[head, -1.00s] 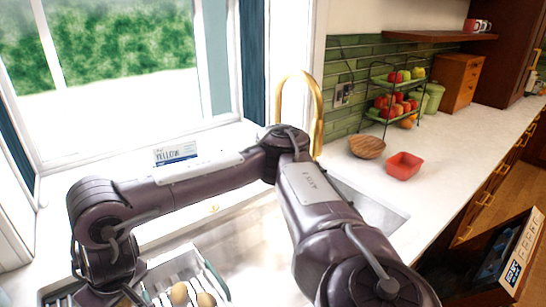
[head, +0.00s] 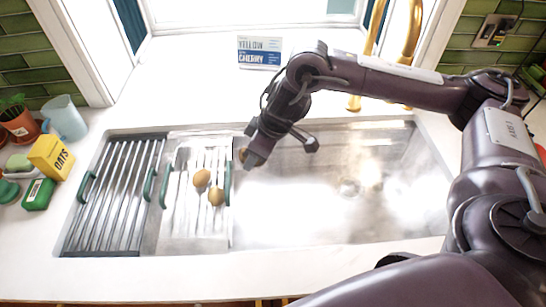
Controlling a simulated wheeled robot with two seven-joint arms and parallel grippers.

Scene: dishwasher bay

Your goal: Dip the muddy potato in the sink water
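Two tan potatoes, one (head: 201,177) and another (head: 216,196), lie on the wire rack (head: 178,225) over the sink's left part. My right gripper (head: 251,159) points down just right of the rack, near the left end of the open basin. A small brown patch, perhaps a potato (head: 242,153), shows at its fingertips, mostly hidden by them. I cannot tell whether the fingers are shut on it. The sink (head: 330,215) is bright and shiny inside; the water level is hard to make out. My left gripper is not in view.
A dark ribbed drainer (head: 112,195) covers the sink's far left. A yellow oats box (head: 50,157), green package (head: 38,195) and blue cup (head: 64,118) stand left. A gold faucet (head: 368,50) and a cherry sign (head: 259,52) are behind. The basin's middle is free.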

